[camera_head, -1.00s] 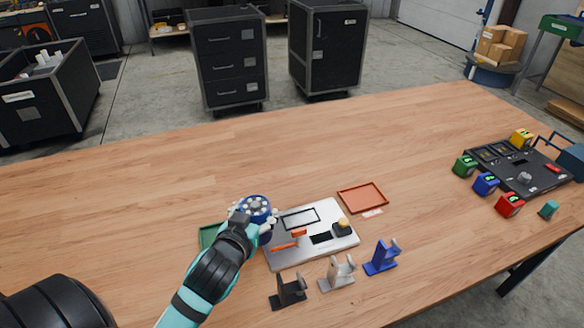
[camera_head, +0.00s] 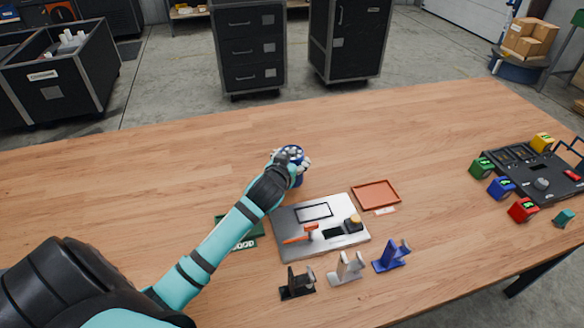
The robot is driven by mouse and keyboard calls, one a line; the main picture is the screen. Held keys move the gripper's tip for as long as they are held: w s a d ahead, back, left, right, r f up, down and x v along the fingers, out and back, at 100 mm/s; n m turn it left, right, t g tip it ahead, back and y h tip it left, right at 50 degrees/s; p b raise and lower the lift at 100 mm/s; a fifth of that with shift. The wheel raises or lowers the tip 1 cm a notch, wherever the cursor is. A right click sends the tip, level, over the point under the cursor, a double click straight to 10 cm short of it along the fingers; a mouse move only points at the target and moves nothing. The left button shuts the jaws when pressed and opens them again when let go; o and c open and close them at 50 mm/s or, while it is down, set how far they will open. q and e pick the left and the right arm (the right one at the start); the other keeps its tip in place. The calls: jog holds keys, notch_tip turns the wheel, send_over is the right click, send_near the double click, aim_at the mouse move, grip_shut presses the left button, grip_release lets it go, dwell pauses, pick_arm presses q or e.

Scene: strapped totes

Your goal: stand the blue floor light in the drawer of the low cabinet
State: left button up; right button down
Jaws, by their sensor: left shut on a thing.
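My left gripper (camera_head: 290,162) is shut on the blue floor light (camera_head: 297,180), a short blue cylinder with pale round lamps on top. It is over the table, just behind the white panel board; I cannot tell if its base touches the wood. My fingers and wrist hide part of its side. A low black cabinet with drawers (camera_head: 249,50) stands on the floor beyond the table's far edge, and its drawers look closed. My right gripper does not show.
The white panel board (camera_head: 345,241), a green tray (camera_head: 250,228), an orange tray (camera_head: 376,195) and black, white and blue stands (camera_head: 390,256) lie near the front. A dark console (camera_head: 540,172) with coloured blocks sits at the right. The table's far middle is clear.

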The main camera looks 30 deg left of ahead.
pick_arm(q)
notch_tip(320, 180, down, 3)
jog(key=shift+r+p, duration=0.1)
jog(key=shift+p, duration=0.2)
jog(key=shift+f, duration=0.4)
jog(key=o, duration=1.7)
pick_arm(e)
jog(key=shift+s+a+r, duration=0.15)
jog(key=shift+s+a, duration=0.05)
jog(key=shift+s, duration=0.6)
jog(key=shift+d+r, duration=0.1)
